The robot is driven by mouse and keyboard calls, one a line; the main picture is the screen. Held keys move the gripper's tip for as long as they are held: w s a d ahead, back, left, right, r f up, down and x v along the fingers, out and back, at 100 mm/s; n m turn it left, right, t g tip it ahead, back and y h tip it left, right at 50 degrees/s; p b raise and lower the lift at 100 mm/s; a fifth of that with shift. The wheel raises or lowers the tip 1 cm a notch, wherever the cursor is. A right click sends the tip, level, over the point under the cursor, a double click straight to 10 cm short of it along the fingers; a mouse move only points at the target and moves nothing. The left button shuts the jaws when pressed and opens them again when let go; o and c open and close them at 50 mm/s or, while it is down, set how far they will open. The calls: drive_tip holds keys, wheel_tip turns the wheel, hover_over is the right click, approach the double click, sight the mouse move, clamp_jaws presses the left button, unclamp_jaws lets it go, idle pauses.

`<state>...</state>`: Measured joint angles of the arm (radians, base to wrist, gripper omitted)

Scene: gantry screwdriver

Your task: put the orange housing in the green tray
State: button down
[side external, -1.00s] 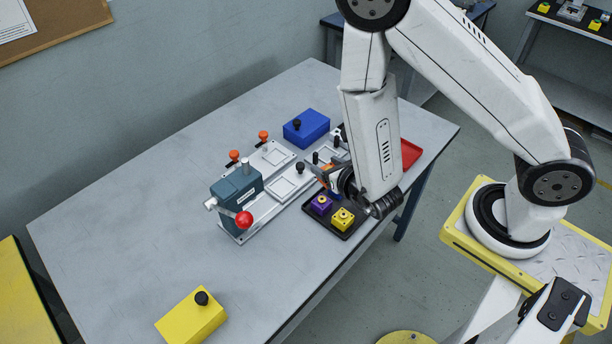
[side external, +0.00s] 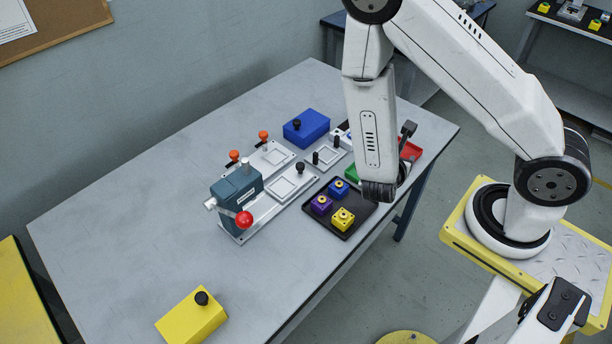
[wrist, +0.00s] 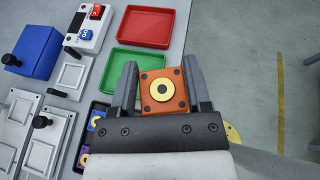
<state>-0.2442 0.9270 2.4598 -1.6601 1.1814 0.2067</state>
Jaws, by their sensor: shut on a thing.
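My gripper (wrist: 160,95) is shut on the orange housing (wrist: 147,104) in the wrist view, one finger on each side of it. The housing is a square block with a yellow ring and dark corner holes on top. The green tray (wrist: 121,64) lies just beyond and to the left of the gripper in the wrist view, its near part hidden by the gripper and housing. In the side view only a slice of the green tray (side external: 351,174) shows, left of my arm. The gripper and housing are mostly hidden there behind my wrist.
A red tray (wrist: 146,24) sits beyond the green one. A black tray (side external: 333,227) holds purple, blue and yellow housings. A fixture with a red-knobbed press (side external: 238,190), a blue box (side external: 306,128) and a switch box (wrist: 90,28) stand nearby. A yellow box (side external: 191,316) sits front left.

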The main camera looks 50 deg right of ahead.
drive_tip(key=shift+s+d+f+m+g, duration=0.1)
drive_tip(key=shift+s+d+m+g, duration=0.15)
drive_tip(key=shift+s+m+g, duration=0.45)
drive_tip(key=shift+s+d+f+m+g, duration=0.1)
drive_tip(key=shift+s+d+m+g, duration=0.1)
drive_tip(key=shift+s+m+g, duration=0.6)
drive_tip(key=shift+s+d+m+g, duration=0.25)
drive_tip(key=shift+s+m+g, duration=0.3)
drive_tip(key=shift+s, duration=0.25)
drive_tip(key=w+d+f, duration=0.1)
drive_tip(key=w+f, duration=0.1)
drive_tip(key=w, duration=0.2)
drive_tip(key=w+d+f, duration=0.2)
drive_tip(key=w+f, duration=0.1)
drive_tip(key=w+d+f, duration=0.1)
drive_tip(key=w+f, duration=0.2)
drive_tip(key=w, duration=0.1)
drive_tip(key=shift+w+d+f, duration=0.15)
drive_tip(key=shift+w+d, duration=0.15)
drive_tip(key=shift+w, duration=0.05)
drive_tip(key=shift+w+d+f, duration=0.1)
drive_tip(key=shift+w+f, duration=0.35)
drive_tip(key=shift+f, duration=0.05)
drive_tip(key=shift+w+d+f, duration=0.1)
drive_tip(key=shift+w+f, duration=0.15)
drive_tip(key=shift+f, duration=1.6)
drive_tip(key=shift+f, duration=0.15)
